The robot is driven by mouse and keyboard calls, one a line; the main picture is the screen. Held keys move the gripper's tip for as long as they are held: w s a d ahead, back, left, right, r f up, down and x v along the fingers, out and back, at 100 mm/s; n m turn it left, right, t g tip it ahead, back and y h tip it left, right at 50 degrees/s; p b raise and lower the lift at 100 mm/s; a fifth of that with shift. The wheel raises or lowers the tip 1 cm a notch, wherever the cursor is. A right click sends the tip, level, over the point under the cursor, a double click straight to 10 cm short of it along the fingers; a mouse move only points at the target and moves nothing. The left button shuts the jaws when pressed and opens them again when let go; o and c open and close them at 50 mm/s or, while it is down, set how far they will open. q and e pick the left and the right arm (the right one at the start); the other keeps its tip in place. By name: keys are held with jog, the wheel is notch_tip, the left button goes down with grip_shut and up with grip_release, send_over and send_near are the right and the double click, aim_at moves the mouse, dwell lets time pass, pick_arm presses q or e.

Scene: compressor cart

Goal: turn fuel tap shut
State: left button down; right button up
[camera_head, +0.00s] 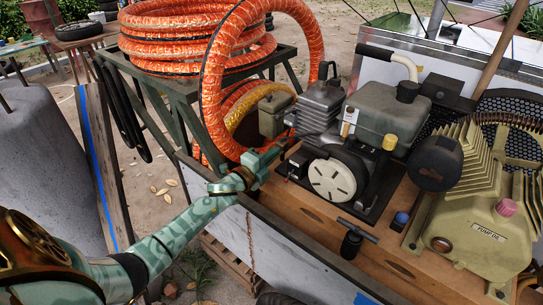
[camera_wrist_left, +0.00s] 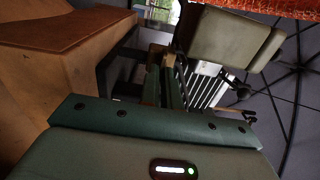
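The engine's grey fuel tank (camera_head: 385,122) stands on the wooden cart deck, beside a finned block (camera_head: 318,100) and a white round recoil cover (camera_head: 332,180). I cannot clearly make out the fuel tap; it may be hidden behind the gripper or engine parts. My left gripper (camera_head: 283,150) reaches in from the left, at the engine's near left side below the box-shaped part (camera_head: 273,113). In the left wrist view its fingers (camera_wrist_left: 165,62) are close together, with pale fins just beyond; I cannot tell whether anything is between them. My right gripper is out of view.
Coiled orange hose (camera_head: 180,45) hangs and lies on a green stand left of the engine, with a loop close above my left gripper. A black T-handle (camera_head: 352,238) stands on the front deck. The compressor pump (camera_head: 480,225) stands right. A metal panel (camera_head: 255,240) edges the deck.

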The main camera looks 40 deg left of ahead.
pick_arm(q)
jog(key=shift+f, duration=0.15)
jog(key=c, duration=1.6)
grip_release()
jog(key=s+p, duration=0.1)
jog(key=s, duration=0.4)
jog(key=s+p, duration=0.1)
jog(key=s, duration=0.5)
jog(key=s+a+p, duration=0.1)
jog(key=s, duration=0.4)
jog(key=shift+s+a, duration=0.1)
jog(key=shift+s, duration=0.05)
